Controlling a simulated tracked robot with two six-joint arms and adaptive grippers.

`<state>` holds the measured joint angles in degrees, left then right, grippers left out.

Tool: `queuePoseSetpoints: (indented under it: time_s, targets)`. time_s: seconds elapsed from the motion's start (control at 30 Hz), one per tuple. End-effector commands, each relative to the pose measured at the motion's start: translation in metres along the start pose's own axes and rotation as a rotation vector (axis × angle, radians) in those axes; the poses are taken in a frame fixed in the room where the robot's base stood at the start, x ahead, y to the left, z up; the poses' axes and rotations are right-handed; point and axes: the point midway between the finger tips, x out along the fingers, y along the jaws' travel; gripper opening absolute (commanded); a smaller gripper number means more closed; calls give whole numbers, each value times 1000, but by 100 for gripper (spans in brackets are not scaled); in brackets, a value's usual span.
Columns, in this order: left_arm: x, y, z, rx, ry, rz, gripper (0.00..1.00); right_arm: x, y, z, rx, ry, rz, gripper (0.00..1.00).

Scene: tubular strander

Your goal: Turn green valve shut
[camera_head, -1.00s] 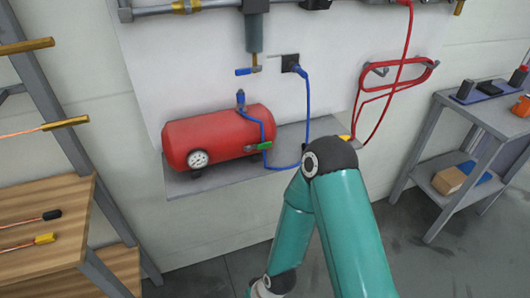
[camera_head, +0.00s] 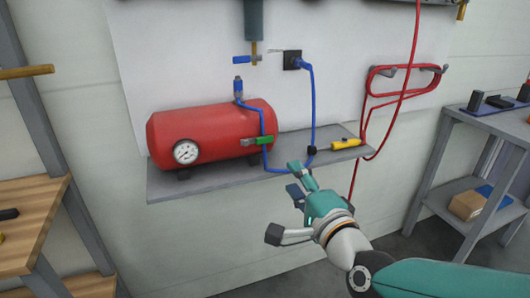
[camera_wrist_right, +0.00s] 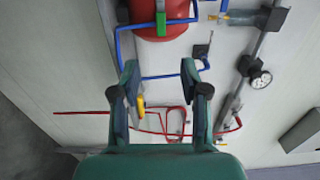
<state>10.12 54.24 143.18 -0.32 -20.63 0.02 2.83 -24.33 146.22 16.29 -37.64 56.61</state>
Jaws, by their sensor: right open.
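The green valve (camera_head: 262,140) has a small green lever on a fitting at the right end of the red air tank (camera_head: 212,128). The lever runs roughly along the tank, tilted slightly. In the right wrist view the green lever (camera_wrist_right: 160,22) shows near the top, in front of the red tank. My right gripper (camera_head: 293,178) is open and empty, below and to the right of the valve, near the shelf's front edge. In the right wrist view its two fingers stand apart (camera_wrist_right: 160,72), with the valve beyond them and not touched. My left gripper is not in view.
The tank sits on a grey wall shelf (camera_head: 215,181). A blue hose (camera_head: 314,105) loops close to the valve. A yellow tool (camera_head: 345,143) lies at the shelf's right. A red hose hanger (camera_head: 401,80) and side table (camera_head: 480,122) are further right. A blue-handled valve (camera_head: 247,60) hangs above.

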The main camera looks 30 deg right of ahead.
Motion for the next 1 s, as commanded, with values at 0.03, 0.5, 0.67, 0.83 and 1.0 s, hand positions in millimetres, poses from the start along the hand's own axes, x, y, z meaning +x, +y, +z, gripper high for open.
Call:
queuePoseSetpoints:
  time_s: [0.03,0.5,0.67,0.83,1.0]
  targets:
    - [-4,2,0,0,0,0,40,2,-3,-1,1,4,-1,45]
    - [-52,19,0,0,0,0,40,57,-4,-1,0,0,6,45]
    - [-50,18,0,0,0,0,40,94,-1,-1,2,1,2,45]
    - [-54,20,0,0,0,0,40,128,-2,-1,1,1,0,45]
    - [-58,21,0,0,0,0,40,152,-1,-1,1,0,0,45]
